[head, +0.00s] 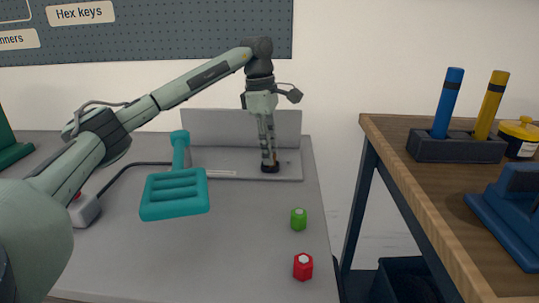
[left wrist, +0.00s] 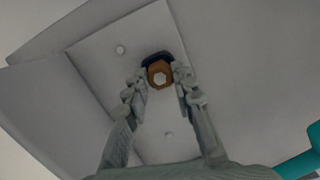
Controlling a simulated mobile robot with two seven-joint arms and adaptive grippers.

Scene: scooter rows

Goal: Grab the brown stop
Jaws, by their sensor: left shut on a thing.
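In the head view the left gripper (head: 269,157) points straight down over the grey plate, and the stop is mostly hidden by the fingers. A dark base (head: 270,169) shows at the fingertips, at the plate. I cannot tell whether the stop is raised from it. My right gripper is not in view.
A green stop (head: 299,219) and a red stop (head: 303,266) stand on the grey bench to the right. A teal scoop-like tool (head: 175,194) is left of the gripper. A grey upright panel (head: 215,128) stands behind. A wooden table (head: 405,190) is at right.

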